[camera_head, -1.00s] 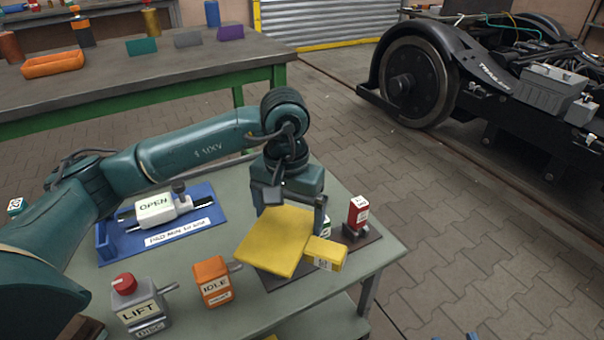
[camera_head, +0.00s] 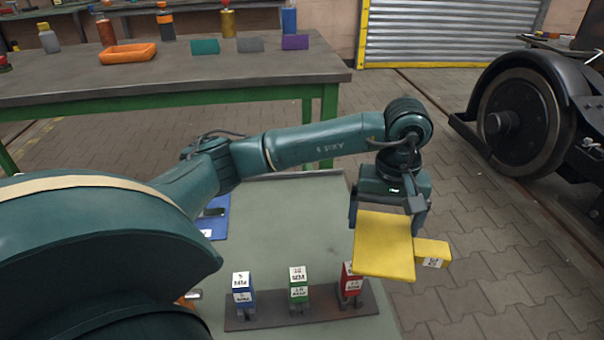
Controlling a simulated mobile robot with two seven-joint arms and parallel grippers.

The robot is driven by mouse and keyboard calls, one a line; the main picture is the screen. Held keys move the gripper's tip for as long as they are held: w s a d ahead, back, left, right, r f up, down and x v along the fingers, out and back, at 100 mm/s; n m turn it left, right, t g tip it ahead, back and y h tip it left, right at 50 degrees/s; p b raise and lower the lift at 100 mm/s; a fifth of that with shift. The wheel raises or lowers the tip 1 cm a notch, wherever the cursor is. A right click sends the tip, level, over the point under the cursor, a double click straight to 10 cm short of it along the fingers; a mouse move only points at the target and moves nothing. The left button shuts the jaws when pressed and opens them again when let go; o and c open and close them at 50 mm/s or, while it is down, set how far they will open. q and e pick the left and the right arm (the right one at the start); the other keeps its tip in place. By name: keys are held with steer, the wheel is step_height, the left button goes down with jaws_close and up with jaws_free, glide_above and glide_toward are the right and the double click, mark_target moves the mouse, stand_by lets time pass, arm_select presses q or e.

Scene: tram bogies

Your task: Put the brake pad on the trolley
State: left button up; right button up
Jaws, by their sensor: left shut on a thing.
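My left gripper (camera_head: 387,218) is shut on a yellow piece, a flat plate (camera_head: 383,246) with a small labelled block (camera_head: 432,252) at its right side. I cannot tell from its label whether it is the brake pad. The gripper holds it over the right edge of a grey-green table top (camera_head: 280,225), which may be the trolley. No gap to the table can be judged. My right gripper is not in view.
Blue (camera_head: 243,292), green (camera_head: 299,288) and red blocks stand on a dark strip. A green-framed workbench (camera_head: 200,75) behind holds an orange tray (camera_head: 127,54), bottles and teal, grey and purple plates. A wheel (camera_head: 520,122) stands at right; paved floor lies between.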

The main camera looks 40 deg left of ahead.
arm_select(q)
steer(key=w+a+f+m+p, duration=0.15)
steer(key=a+m, duration=0.65)
steer(key=m, duration=0.8)
steer(key=w+a+f+m+p, duration=0.1)
steer(key=w+a+f+m, duration=0.15)
steer(key=a+m, duration=0.95)
steer(key=d+f+m, duration=0.1)
steer(key=f, duration=0.2)
steer(key=d+f+m+b, duration=0.1)
steer(key=f+m, duration=0.1)
steer(key=f, duration=0.1)
steer(key=d+f+m+b, duration=0.1)
steer(key=f, duration=0.2)
steer(key=shift+s+d, duration=0.1)
steer(key=shift+d, duration=0.3)
steer(key=shift+f, duration=0.35)
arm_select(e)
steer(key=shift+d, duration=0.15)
arm_select(q)
steer(key=o, duration=0.8)
steer(key=shift+f+b, duration=0.25)
steer(key=shift+b, duration=0.05)
steer(key=shift+o, duration=1.2)
